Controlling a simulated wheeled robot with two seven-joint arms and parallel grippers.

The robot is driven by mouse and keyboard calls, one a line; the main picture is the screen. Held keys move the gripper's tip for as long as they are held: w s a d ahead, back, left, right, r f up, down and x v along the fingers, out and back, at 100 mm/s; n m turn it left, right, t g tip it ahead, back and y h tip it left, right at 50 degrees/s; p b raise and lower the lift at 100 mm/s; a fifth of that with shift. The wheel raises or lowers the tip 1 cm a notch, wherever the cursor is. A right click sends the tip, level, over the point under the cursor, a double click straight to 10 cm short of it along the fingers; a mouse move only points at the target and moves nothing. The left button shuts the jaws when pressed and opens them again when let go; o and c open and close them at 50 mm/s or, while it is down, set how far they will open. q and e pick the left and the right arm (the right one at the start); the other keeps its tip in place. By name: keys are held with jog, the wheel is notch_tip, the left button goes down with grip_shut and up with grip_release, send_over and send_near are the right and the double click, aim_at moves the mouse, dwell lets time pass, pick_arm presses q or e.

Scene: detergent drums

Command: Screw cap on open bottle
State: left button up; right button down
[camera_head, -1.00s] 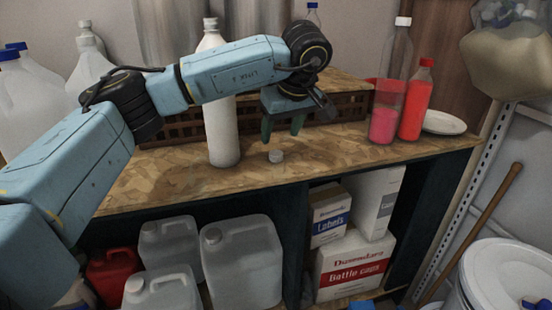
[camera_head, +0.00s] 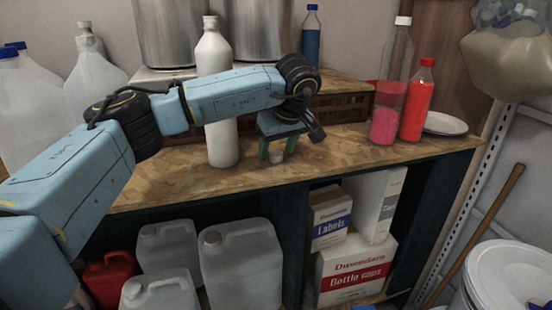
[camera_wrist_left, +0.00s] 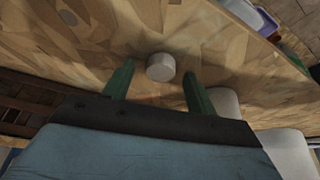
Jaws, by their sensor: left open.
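A small white cap (camera_head: 277,158) lies on the wooden worktop, and it also shows in the left wrist view (camera_wrist_left: 161,67). My left gripper (camera_head: 278,154) is open and lowered over it. Its two green fingers stand on either side of the cap, with gaps visible in the left wrist view (camera_wrist_left: 159,72). A tall white bottle (camera_head: 222,143) stands upright on the worktop left of the gripper. My left forearm crosses in front of its middle. My right gripper is not in view.
A clear bottle with pink liquid (camera_head: 384,126) and a red bottle (camera_head: 416,105) stand to the right, near a white plate (camera_head: 445,123). A brown crate (camera_head: 345,107) and metal pots (camera_head: 176,35) are behind. The worktop's front edge (camera_head: 330,167) is close to the cap.

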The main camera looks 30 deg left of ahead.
aim_at(277, 154)
pick_arm(q)
jog(key=shift+f, duration=0.1)
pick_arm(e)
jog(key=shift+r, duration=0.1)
pick_arm(q)
jog(key=shift+c, duration=0.5)
jog(key=c, duration=1)
jog(key=shift+o, duration=0.2)
